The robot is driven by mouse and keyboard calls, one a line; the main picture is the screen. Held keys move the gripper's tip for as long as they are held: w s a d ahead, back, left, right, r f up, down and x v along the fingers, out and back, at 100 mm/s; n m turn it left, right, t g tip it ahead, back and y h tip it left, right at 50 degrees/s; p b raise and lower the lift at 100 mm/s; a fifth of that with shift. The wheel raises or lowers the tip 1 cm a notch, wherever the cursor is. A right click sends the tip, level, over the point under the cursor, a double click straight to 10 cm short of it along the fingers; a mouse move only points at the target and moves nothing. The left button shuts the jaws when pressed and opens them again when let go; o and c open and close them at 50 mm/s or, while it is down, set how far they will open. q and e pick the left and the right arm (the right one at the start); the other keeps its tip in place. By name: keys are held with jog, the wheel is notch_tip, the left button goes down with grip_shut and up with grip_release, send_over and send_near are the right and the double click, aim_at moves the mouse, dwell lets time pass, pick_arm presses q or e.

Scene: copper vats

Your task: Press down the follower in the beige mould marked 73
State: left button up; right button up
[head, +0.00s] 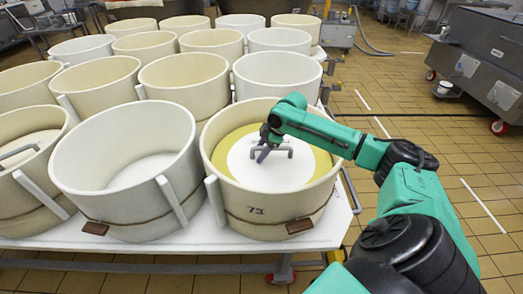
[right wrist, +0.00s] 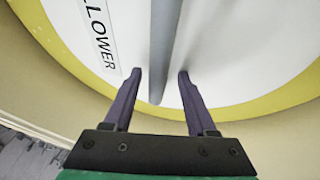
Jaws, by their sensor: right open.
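The beige mould marked 73 (head: 262,212) stands at the front right of the white table. Inside it the white follower (head: 290,172) lies as a flat disc within a yellow ring (head: 238,143), with a grey handle (head: 284,151) on top. My right gripper (head: 262,154) is open over the follower at the handle's left end. In the right wrist view the handle bar (right wrist: 162,45) shows between the two open fingers (right wrist: 160,74), which do not close on it. The follower (right wrist: 215,60) there carries a label ending in "LLOWER". My left gripper is not in view.
An open, empty-looking mould (head: 125,178) stands close on the left, and another with a white disc (head: 25,150) is further left. Rows of moulds fill the table (head: 180,240) behind. Tiled floor (head: 440,130) is free on the right, with a steel machine (head: 490,60) beyond.

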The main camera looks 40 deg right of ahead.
aim_at(278, 163)
jog(key=shift+r, duration=0.15)
jog(key=shift+s+d+r, duration=0.1)
jog(key=shift+d+r, duration=0.05)
jog(key=shift+r, duration=0.2)
jog(key=v, duration=1.3)
jog(key=shift+s+r, duration=0.2)
jog(key=shift+r, duration=0.05)
